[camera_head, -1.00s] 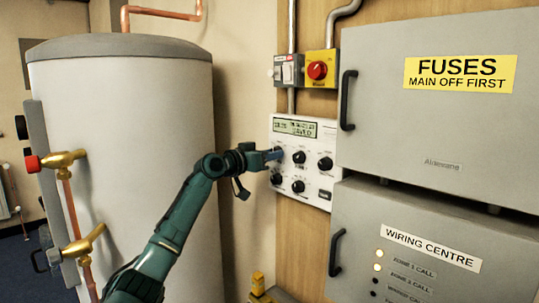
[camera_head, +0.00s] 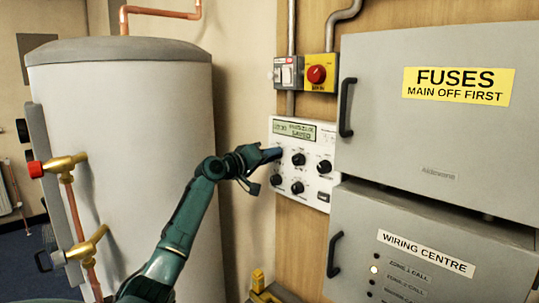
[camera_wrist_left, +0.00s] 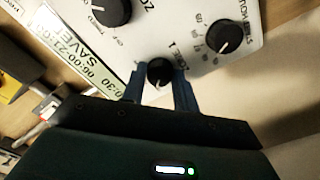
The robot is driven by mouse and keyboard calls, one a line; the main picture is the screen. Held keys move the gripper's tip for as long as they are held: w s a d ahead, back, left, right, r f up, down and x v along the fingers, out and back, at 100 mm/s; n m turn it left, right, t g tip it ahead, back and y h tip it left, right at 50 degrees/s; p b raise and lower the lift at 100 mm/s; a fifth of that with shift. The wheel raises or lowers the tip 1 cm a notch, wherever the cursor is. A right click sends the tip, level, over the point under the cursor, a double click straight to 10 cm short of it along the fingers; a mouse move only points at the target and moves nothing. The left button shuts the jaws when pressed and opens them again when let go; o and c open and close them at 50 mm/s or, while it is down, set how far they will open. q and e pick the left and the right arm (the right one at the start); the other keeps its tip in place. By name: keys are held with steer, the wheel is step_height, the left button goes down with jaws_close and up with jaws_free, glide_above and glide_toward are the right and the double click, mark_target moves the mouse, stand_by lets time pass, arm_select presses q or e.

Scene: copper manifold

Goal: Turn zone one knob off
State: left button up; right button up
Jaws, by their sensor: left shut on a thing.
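The white control panel (camera_head: 327,146) hangs on the wooden board, with a display and several black knobs. My left gripper (camera_head: 277,153) reaches its upper left part. In the left wrist view, the blue fingers of this gripper (camera_wrist_left: 159,88) stand on both sides of the black zone one knob (camera_wrist_left: 159,72) and are shut on it. The print "ZONE 1" shows beside this knob, and a pale pointer mark shows on its gripper side. In the head view the gripper hides this knob. My right gripper is not in view.
Other knobs (camera_head: 299,159) (camera_wrist_left: 224,36) sit close by on the panel. A red rotary switch (camera_head: 317,74) is above it. The grey fuse box (camera_head: 440,140) and wiring centre box (camera_head: 350,225), with black handles, stand at the right. A large cylinder (camera_head: 125,130) is at left.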

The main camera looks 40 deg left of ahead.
arm_select(q)
steer(key=shift+r, duration=0.1)
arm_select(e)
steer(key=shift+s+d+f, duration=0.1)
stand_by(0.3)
arm_select(q)
steer(key=o, duration=1)
steer(key=shift+c, duration=0.2)
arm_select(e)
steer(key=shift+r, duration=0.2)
arm_select(q)
steer(key=s+a+b, duration=0.1)
steer(key=s+b, duration=0.3)
steer(key=s, duration=0.9)
steer(key=shift+b, duration=0.4)
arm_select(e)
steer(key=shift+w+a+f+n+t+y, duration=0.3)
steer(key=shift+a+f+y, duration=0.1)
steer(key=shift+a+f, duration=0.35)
arm_select(q)
steer(key=shift+a, duration=0.1)
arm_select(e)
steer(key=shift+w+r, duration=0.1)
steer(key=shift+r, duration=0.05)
